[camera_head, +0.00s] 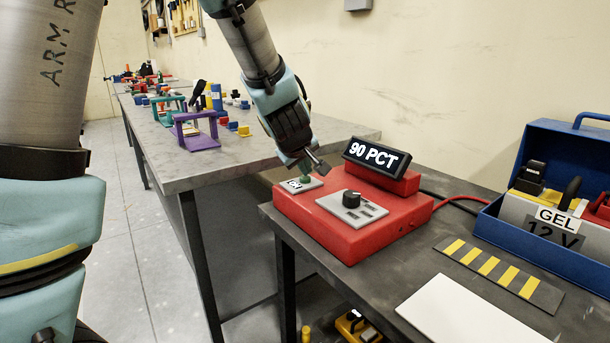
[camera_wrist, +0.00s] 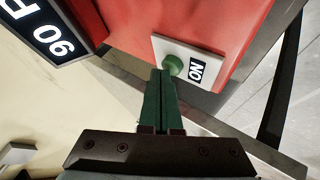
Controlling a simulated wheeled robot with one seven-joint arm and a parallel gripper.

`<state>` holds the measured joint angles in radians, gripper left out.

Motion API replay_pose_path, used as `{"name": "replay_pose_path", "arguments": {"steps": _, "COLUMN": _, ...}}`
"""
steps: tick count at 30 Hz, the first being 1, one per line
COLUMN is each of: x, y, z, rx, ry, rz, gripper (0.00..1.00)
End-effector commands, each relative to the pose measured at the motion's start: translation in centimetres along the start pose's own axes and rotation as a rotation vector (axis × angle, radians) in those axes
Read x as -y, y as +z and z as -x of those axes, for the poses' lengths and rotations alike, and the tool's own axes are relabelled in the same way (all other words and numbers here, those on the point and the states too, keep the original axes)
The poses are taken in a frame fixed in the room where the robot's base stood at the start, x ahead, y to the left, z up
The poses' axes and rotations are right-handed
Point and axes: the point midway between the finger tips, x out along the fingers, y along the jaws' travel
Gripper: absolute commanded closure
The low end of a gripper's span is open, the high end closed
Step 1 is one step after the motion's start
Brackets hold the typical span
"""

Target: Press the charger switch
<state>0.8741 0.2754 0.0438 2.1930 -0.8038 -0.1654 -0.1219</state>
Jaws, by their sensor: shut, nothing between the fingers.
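The red charger (camera_head: 345,236) sits on the dark bench, with a black knob on its middle plate and a tilted display (camera_head: 377,157) reading 90 PCT. The charger switch is a green round button (camera_wrist: 173,65) on a white plate (camera_wrist: 204,60) marked ON, at the charger's left end. In the head view the plate (camera_head: 297,186) shows, and my gripper (camera_head: 312,166) is right above it, partly covering the button. My gripper (camera_wrist: 160,76) is shut and empty. In the wrist view its fingertips reach the button's edge; I cannot tell whether they touch it.
A blue case (camera_head: 556,160) with a GEL 12 V battery stands at the right. A striped strip (camera_head: 498,273) and a white board (camera_head: 466,312) lie in front. A grey table (camera_head: 215,165) with coloured items stands behind at the left. A red cable runs from the charger.

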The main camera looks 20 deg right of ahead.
Motion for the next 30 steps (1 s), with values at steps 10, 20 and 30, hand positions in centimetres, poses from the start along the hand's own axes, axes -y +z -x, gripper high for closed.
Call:
{"name": "replay_pose_path", "arguments": {"steps": 10, "x": -0.9, "y": -1.0, "z": 1.3, "rx": -0.002, "ry": 0.001, "rz": 0.001, "gripper": 1.00}}
{"name": "replay_pose_path", "arguments": {"steps": 20, "x": -2.5, "y": -2.6, "z": 3.5, "rx": -0.002, "ry": 0.001, "rz": 0.002, "gripper": 1.00}}
{"name": "replay_pose_path", "arguments": {"steps": 30, "x": -3.1, "y": -3.1, "z": 4.2, "rx": -0.002, "ry": 0.001, "rz": 0.001, "gripper": 1.00}}
